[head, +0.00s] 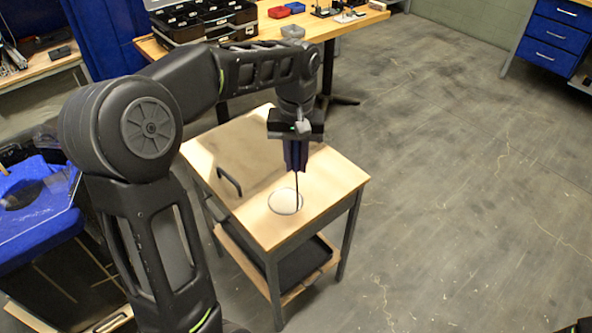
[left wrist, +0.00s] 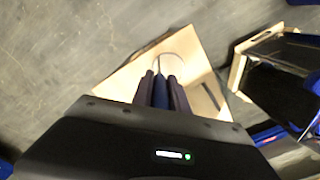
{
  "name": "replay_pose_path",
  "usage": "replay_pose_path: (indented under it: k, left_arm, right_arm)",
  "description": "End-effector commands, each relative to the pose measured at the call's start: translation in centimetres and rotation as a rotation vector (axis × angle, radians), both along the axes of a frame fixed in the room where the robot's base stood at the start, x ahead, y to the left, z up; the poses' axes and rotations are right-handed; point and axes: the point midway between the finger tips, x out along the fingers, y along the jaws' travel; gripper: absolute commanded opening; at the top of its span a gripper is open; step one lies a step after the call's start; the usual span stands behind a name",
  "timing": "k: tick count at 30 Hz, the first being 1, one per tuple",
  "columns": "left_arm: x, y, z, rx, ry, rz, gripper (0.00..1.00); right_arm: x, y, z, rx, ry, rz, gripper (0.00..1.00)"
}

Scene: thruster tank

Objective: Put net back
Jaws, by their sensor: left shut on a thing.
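The net shows in the head view as a thin round hoop (head: 285,201) over the top of a small wooden cart (head: 318,178), with a thin dark shaft rising from it. My left gripper (head: 296,168) points down above the cart and is shut on the net's handle. In the left wrist view the blue handle (left wrist: 160,92) sits between the two fingers, and the hoop shows beyond it over the wood. I cannot tell whether the hoop touches the cart top.
A black handle (head: 229,181) stands on the cart's left side, and a dark tray (head: 303,262) lies on its lower shelf. A blue-rimmed tank (head: 38,208) with a clear cover is at the left. A workbench (head: 340,24) stands behind.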

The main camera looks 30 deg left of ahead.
Motion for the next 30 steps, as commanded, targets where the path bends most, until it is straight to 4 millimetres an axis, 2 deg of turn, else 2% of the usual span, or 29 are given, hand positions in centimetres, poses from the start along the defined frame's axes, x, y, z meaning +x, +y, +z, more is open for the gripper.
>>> replay_pose_path:
  k: [7,16,17,18,24,30]
  left_arm:
    - [0.0,0.0,-3.1,0.0,0.002,0.0,0.0]
    - [0.0,0.0,-3.3,0.0,0.001,0.0,0.0]
    - [0.0,0.0,-3.4,0.0,0.001,0.0,0.2]
    - [0.0,0.0,-3.3,0.0,0.001,0.0,0.23]
    - [0.0,0.0,-3.3,0.0,0.001,0.0,0.4]
    - [0.0,0.0,-3.3,0.0,0.001,0.0,0.41]
  right_arm:
    - [0.0,0.0,0.1,0.0,0.0,0.0,0.36]
    - [0.0,0.0,0.0,0.0,0.0,0.0,0.36]
    - [0.0,0.0,0.0,0.0,0.0,0.0,0.36]
    - [0.0,0.0,0.0,0.0,0.0,0.0,0.36]
    - [0.0,0.0,0.0,0.0,0.0,0.0,0.36]
    - [0.0,0.0,0.0,0.0,0.0,0.0,0.36]
